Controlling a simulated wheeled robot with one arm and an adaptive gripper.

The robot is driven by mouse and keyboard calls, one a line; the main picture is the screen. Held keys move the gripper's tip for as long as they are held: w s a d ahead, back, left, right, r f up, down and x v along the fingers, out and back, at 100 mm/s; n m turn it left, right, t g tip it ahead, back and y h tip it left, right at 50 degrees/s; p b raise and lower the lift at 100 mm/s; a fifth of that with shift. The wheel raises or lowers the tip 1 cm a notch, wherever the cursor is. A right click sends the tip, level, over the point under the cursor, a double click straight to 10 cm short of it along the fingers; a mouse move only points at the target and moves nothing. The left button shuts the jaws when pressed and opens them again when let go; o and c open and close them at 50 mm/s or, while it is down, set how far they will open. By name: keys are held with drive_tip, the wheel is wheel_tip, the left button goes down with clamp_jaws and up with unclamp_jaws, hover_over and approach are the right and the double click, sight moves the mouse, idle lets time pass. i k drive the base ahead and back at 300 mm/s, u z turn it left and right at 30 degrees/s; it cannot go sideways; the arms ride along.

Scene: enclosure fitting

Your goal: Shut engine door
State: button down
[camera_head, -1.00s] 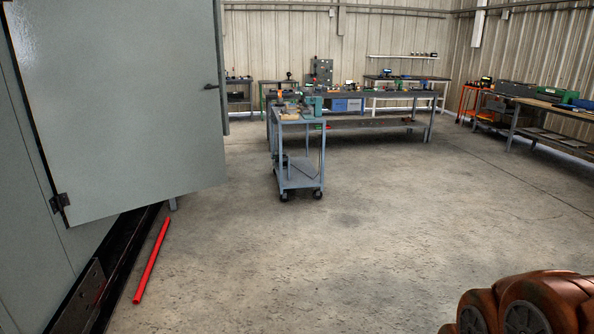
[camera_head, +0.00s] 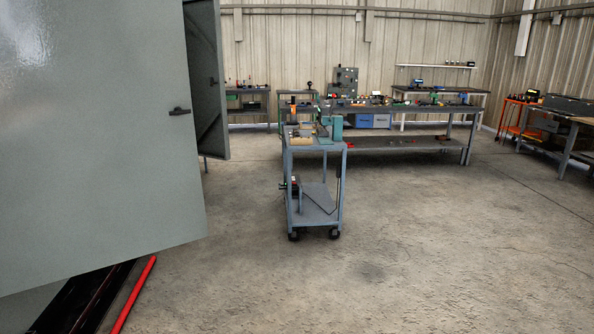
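The engine door (camera_head: 95,150) is a large grey-green metal panel that fills the left of the view and stands open. Its dark handle (camera_head: 180,111) is near its right edge. A second grey door panel (camera_head: 207,80) shows behind it, also standing open, with a small dark handle. Most of the enclosure is hidden behind the near door. My gripper is not in view.
A grey wheeled cart (camera_head: 314,205) with tools stands ahead. Workbenches (camera_head: 420,108) line the back and right. A red bar (camera_head: 138,292) lies along the dark base rail (camera_head: 92,297) at lower left. The concrete floor (camera_head: 420,260) at centre and right is clear.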

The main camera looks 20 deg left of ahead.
sight(97, 172)
drive_tip(key=u, duration=0.25)
drive_tip(key=i, duration=1.6)
drive_tip(key=u, duration=1.55)
drive_tip(key=i, duration=0.8)
drive_tip(key=u, duration=1.15)
drive_tip(key=i, duration=0.35)
drive_tip(key=u, duration=0.2)
